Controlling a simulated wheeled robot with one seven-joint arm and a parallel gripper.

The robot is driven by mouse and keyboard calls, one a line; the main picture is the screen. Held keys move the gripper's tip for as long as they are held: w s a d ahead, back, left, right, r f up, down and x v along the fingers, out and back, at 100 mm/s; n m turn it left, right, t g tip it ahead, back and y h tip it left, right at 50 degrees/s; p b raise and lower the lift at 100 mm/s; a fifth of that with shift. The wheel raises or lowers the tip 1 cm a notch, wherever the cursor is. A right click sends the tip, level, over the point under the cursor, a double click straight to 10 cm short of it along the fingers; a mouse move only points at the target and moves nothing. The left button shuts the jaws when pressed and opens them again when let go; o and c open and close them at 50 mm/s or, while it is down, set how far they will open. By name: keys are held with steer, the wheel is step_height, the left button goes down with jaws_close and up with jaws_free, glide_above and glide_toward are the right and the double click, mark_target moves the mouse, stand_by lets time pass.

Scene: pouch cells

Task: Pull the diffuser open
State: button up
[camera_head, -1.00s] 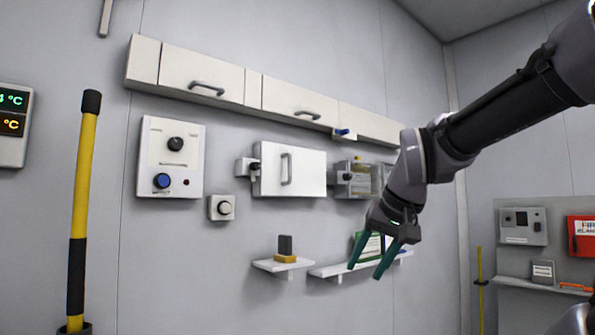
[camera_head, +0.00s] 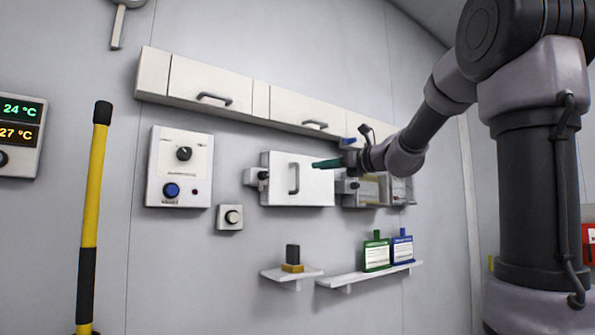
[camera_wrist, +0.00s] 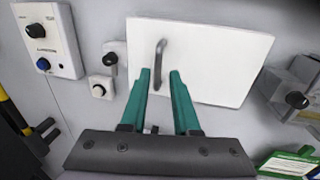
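A white square door (camera_head: 312,182) with a grey vertical bar handle (camera_head: 293,178) is on the wall. No label marks the diffuser; a long white overhead unit (camera_head: 180,80) with grey bar handles is also in view. My gripper (camera_head: 318,164) is at the door's upper right, its green fingers pointing left. In the wrist view my gripper (camera_wrist: 160,73) is open and empty, with a gap between its fingertips. There the white door (camera_wrist: 220,60) lies ahead and its handle (camera_wrist: 158,62) shows just beyond the fingertips, near the gap. I cannot tell the exact distance.
A control panel (camera_head: 180,165) with knobs is left of the door, with a small knob box (camera_head: 230,217) below. A clear-fronted box (camera_head: 372,190) is close on the right. Shelves below hold a dark block (camera_head: 292,255), a green pouch (camera_head: 376,253) and a blue pouch (camera_head: 403,248).

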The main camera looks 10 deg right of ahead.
mark_target(298, 167)
steer(key=x, duration=1)
steer(key=shift+a, duration=0.15)
jaws_close()
stand_by(1.0)
